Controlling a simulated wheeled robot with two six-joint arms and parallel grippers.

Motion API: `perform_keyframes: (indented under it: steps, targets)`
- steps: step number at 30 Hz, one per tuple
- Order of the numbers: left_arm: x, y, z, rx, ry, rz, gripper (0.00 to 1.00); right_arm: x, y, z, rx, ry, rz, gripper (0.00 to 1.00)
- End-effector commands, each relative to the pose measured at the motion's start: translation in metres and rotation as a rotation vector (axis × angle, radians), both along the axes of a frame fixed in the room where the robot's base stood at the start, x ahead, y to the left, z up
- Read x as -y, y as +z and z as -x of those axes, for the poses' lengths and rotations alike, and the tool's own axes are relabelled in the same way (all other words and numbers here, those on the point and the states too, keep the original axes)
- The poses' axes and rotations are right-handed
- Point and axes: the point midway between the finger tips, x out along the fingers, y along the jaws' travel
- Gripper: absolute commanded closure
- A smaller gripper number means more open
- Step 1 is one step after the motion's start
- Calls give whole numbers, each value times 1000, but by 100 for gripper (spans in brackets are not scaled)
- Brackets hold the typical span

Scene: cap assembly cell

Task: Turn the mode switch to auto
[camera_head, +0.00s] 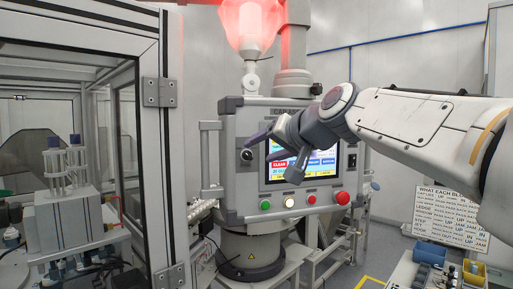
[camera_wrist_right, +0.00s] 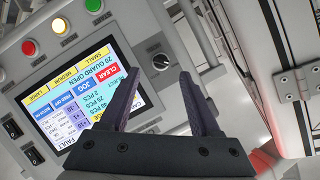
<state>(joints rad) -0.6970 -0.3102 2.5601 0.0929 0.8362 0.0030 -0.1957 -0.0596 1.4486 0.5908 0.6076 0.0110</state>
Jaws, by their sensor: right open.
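The mode switch (camera_head: 247,155) looks to be the small dark round knob with a light pointer mark on the grey control panel (camera_head: 232,187), left of its screen. In the right wrist view the knob (camera_wrist_right: 160,61) lies beyond and between the fingers; its position label is unreadable. My right gripper (camera_head: 269,162) is open and empty in front of the panel, its fingers crossing the screen and reaching toward the knob. The right wrist view also shows the open fingers (camera_wrist_right: 158,40), with a visible gap around the knob. My left gripper is not in view.
The touch screen (camera_wrist_right: 75,95) reads "20 GUARD OPEN". Green (camera_head: 265,205), lit pale and red (camera_head: 343,198) buttons sit below it. A red beacon (camera_head: 250,30) glows above. A framed guard enclosure (camera_head: 150,140) stands left. A sign (camera_head: 450,217) and bins are at right.

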Motion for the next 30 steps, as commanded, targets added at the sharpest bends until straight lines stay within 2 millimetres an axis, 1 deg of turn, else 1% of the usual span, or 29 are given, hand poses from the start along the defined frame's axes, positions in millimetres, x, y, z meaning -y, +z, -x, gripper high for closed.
perform_keyframes:
  steps: [1,6,9,13,20,21,23,24,25,26,27,28,30]
  targets:
    - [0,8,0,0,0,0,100,-7,0,-8,-4,5,0,37]
    - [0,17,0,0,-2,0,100,-22,-9,-28,-2,8,1,37]
    - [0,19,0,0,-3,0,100,-27,-13,-35,-1,7,0,37]
    - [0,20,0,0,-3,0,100,-28,-15,-39,0,5,0,37]
    - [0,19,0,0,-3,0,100,-26,-16,-39,0,3,1,37]
    - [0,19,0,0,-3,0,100,-26,-16,-39,1,3,1,52]
    - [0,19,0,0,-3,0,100,-25,-16,-39,1,2,1,75]
    - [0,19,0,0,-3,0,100,-25,-16,-39,1,2,1,90]
    - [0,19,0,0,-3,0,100,-25,-15,-39,1,2,1,100]
    - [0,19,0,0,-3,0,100,-25,-16,-39,1,2,1,100]
    - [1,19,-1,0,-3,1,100,-1,-15,-40,0,-14,-3,100]
    - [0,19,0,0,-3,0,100,-11,-16,-40,-1,-3,0,100]
    - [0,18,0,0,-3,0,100,-18,-17,-40,-1,-2,1,100]
